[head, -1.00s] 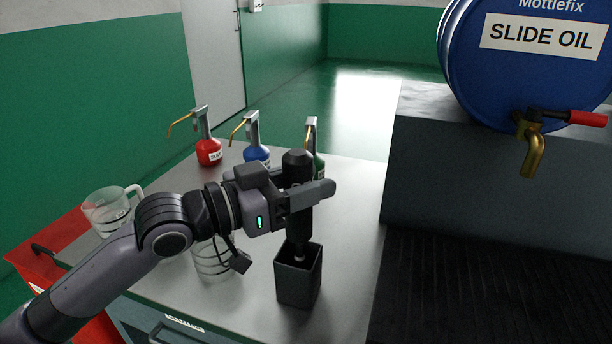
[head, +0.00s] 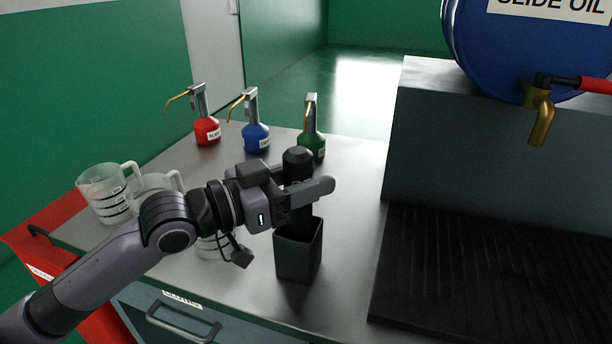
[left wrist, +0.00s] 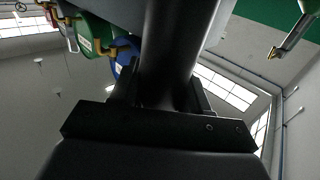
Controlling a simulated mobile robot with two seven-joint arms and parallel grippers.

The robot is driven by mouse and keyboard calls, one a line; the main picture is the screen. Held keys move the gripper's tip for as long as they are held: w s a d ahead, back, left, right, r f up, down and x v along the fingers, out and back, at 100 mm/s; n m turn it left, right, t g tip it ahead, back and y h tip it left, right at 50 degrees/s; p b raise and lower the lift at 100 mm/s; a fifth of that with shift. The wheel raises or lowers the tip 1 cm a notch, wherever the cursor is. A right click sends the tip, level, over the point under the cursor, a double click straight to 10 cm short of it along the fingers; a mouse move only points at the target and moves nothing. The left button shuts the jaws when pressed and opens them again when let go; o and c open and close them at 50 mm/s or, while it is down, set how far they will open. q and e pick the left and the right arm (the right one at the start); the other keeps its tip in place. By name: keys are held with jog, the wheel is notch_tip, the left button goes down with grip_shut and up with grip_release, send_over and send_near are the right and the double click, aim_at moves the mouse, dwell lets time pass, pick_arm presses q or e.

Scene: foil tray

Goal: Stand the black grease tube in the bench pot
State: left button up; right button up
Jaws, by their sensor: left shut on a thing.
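The black grease tube (head: 297,161) is upright in the jaws of my left gripper (head: 300,194). The gripper is shut around the tube's body. The tube's lower end is inside the mouth of the dark square bench pot (head: 298,259), hidden by the pot's walls, so I cannot tell whether it touches the bottom. The pot stands on the grey bench. In the left wrist view the tube (left wrist: 178,45) rises between the fingers and fills the middle. My right gripper is in neither view.
Red (head: 207,131), blue (head: 256,137) and green (head: 314,146) pump bottles stand behind the gripper. Clear measuring jugs (head: 106,190) stand at the left. A blue drum (head: 520,50) with a brass tap (head: 541,118) lies above a black ribbed mat (head: 470,270) at right. Bench right of the pot is clear.

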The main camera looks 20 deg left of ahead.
aim_at(286, 186)
pick_arm(q)
jog(key=shift+r, duration=0.1)
jog(key=o, duration=1.3)
jog(key=shift+c, duration=0.2)
jog(key=v, duration=0.5)
jog(key=shift+s+a+b, duration=0.2)
jog(key=shift+b, duration=0.1)
jog(key=shift+v, duration=0.8)
